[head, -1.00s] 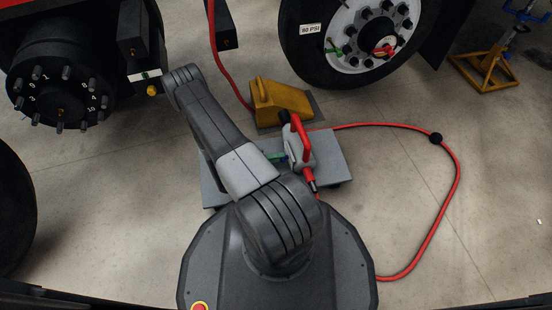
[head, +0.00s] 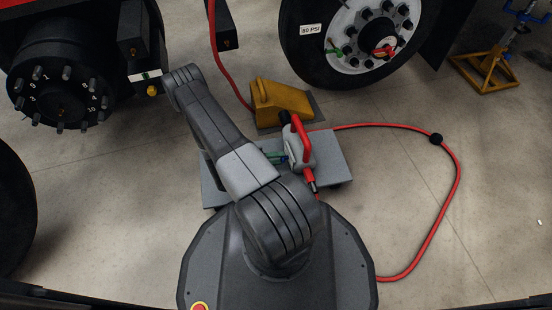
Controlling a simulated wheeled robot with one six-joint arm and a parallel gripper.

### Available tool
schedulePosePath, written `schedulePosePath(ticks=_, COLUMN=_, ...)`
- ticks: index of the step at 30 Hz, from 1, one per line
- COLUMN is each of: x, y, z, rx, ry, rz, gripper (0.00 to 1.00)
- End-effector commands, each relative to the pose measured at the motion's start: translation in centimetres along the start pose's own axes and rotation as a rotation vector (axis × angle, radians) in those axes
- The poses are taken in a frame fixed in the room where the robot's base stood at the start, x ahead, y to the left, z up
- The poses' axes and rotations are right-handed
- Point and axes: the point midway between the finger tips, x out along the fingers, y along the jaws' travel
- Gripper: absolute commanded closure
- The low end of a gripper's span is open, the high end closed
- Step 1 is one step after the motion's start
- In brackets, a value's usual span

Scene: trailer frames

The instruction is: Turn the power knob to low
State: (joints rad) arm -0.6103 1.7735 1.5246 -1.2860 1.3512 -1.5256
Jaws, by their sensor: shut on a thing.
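A grey power tool (head: 297,152) with a red handle (head: 302,140) and a black front end lies on a flat grey board (head: 335,158) in front of my base. Small green and blue parts (head: 276,157) show at the tool's left side, between it and my arm. They are too small to tell if they belong to the knob, the tool or my gripper. I cannot make out the power knob or its setting. My arm reaches up to the left and folds at its elbow, and my gripper is hidden behind it.
A red hose (head: 455,190) loops over the floor on the right. A yellow wheel chock (head: 280,100) stands just beyond the board. A wheel (head: 310,70) is at top centre, a bare hub (head: 60,95) at left, and a yellow jack stand (head: 485,70) at top right.

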Motion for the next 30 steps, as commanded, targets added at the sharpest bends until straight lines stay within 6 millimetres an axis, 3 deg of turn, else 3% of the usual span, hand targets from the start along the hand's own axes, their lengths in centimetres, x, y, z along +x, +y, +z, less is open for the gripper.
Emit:
schedulePosePath(ticks=1, x=0.0, y=0.1, z=0.0, rx=0.000, ry=-0.001, rz=0.001, gripper=0.93)
schedulePosePath(ticks=2, x=0.0, y=0.1, z=0.0, rx=0.001, ry=-0.001, rz=0.001, gripper=0.64)
schedulePosePath(ticks=4, x=0.0, y=0.1, z=0.0, rx=0.001, ry=-0.001, rz=0.001, gripper=0.51)
schedulePosePath(ticks=5, x=0.0, y=0.0, z=0.0, rx=0.001, ry=0.000, rz=0.001, gripper=0.49)
schedulePosePath(ticks=17, x=-0.7, y=-0.1, z=0.1, rx=0.002, ry=-0.001, rz=0.000, gripper=0.49)
schedulePosePath(ticks=30, x=-8.0, y=-0.2, z=0.1, rx=0.001, ry=-0.006, rz=0.000, gripper=0.49)
